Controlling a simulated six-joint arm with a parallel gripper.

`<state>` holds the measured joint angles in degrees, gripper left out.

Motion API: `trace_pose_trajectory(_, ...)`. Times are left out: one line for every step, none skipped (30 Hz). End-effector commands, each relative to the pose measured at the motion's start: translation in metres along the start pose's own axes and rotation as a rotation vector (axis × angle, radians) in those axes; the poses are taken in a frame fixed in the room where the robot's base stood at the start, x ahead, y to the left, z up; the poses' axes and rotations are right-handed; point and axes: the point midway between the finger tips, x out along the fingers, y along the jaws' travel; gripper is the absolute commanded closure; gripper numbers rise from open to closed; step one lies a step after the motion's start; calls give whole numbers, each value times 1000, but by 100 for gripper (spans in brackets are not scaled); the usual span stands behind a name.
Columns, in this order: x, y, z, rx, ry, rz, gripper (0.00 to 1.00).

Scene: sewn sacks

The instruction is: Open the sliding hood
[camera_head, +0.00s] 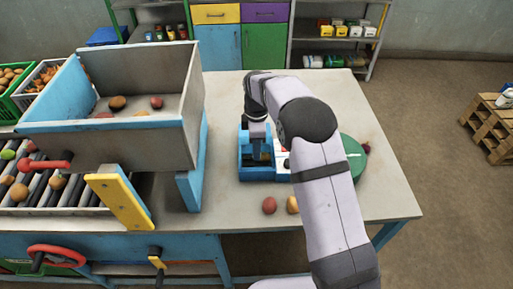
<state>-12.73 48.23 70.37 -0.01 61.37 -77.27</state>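A blue device (258,174) with an open-looking top and a white part (281,158) on its right stands on the grey table. I cannot tell for sure which part of it is the sliding hood. My gripper (259,150) points down at the back and middle of the blue device. It is small and dark here, so I cannot tell whether its fingers are open or touch anything. My arm covers the right side of the device. A green rounded thing (353,157) shows partly behind my arm.
A large grey and blue hopper (110,135) with several potatoes stands at the left, above a roller conveyor (45,190). Two potatoes (269,205) lie in front of the device. A reddish one (366,147) lies at right. The table's right front is clear.

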Motion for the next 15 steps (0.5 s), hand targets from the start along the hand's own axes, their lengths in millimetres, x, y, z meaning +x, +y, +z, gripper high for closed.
trace_pose_trajectory(0,0,0,0,0,-1,100)
trace_pose_trajectory(0,0,0,0,0,-1,100)
trace_pose_trajectory(0,0,0,0,0,-1,100)
trace_pose_trajectory(0,0,0,0,0,-1,100)
trace_pose_trajectory(-1,1,0,0,0,-1,100)
trace_pose_trajectory(-1,3,0,0,0,-2,100)
trace_pose_trajectory(-2,5,0,0,0,-1,100)
trace_pose_trajectory(-2,8,0,0,0,0,100)
trace_pose_trajectory(-2,11,0,0,0,0,100)
trace_pose_trajectory(-2,14,0,0,0,0,100)
trace_pose_trajectory(-2,17,0,0,0,0,100)
trace_pose_trajectory(-3,22,0,0,0,1,100)
trace_pose_trajectory(-3,25,0,0,0,1,100)
trace_pose_trajectory(-3,28,0,0,0,1,100)
trace_pose_trajectory(-3,32,0,0,0,0,100)
